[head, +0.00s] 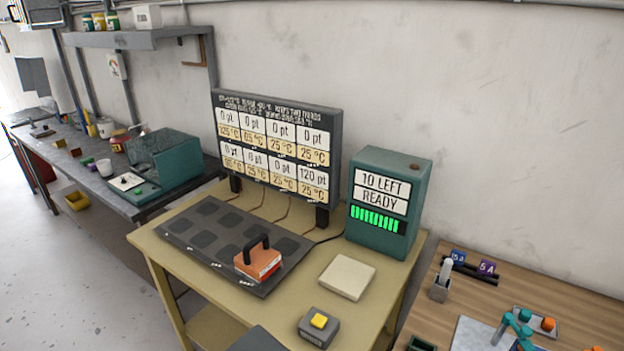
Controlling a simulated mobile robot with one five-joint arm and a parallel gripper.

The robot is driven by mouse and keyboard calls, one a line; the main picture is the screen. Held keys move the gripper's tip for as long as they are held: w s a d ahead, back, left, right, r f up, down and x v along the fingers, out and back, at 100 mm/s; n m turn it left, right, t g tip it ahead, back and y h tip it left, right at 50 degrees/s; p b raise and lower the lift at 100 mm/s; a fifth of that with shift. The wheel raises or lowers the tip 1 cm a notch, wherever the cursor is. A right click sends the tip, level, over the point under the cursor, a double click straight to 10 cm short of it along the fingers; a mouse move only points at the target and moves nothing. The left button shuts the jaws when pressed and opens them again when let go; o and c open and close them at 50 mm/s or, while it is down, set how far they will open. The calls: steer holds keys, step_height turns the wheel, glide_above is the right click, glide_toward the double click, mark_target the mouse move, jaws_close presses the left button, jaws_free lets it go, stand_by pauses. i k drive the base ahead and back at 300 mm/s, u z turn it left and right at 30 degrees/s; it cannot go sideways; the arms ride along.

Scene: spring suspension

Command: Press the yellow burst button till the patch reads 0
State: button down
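The yellow burst button (319,320) sits on top of a small grey box (317,335) near the front edge of the yellow table. Nothing touches it. A dark mat (176,228) with several rounded square patches lies on the table's left part. An orange block with a black handle (260,262) stands on the mat near its front right end. The display board (272,144) behind reads "120 pt" and "25 °C" in its lower right cell; the other cells read "0 pt". A teal box (418,200) reads "10 LEFT" and "READY" above green bars. My gripper is not in view.
A dark flat shape (257,340) shows at the bottom edge. A wooden bench (555,290) at right holds small items. A grey workbench (120,207) at left holds a teal machine (163,160).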

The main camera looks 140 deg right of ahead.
mark_target(318, 321)
steer(key=z, duration=2.25)
steer(key=k, duration=1.55)
steer(key=z, duration=0.35)
